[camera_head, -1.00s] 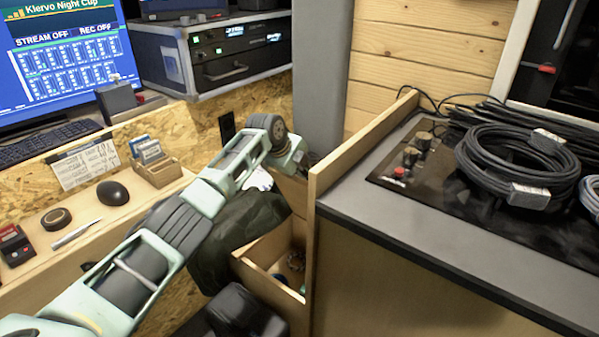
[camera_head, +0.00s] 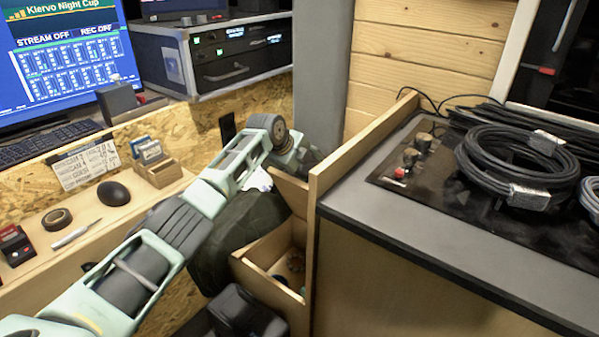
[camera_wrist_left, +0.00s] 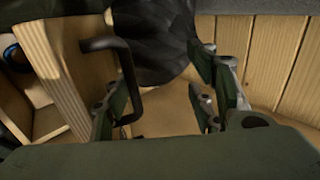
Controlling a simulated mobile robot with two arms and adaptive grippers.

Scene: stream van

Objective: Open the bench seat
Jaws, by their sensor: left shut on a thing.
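In the left wrist view, a black bar handle (camera_wrist_left: 125,75) is fixed to a light wooden panel (camera_wrist_left: 58,70). My left gripper (camera_wrist_left: 165,105) is at the handle, with one finger beside its lower end. It is shut on the handle, though the exact contact is hard to see. In the head view, my left arm reaches into the gap beside the grey-topped wooden unit (camera_head: 365,207), and its gripper is mostly hidden there. A wooden panel (camera_head: 291,192) shows just below the wrist. I cannot tell which surface is the bench seat. My right gripper is not in view.
An open wooden compartment (camera_head: 262,262) with small items juts out below the wrist. A dark bag (camera_head: 235,235) sits beside it. Coiled black cables (camera_head: 515,165) and a black control panel (camera_head: 415,178) are on the unit. A desk ledge (camera_head: 75,225) is at left.

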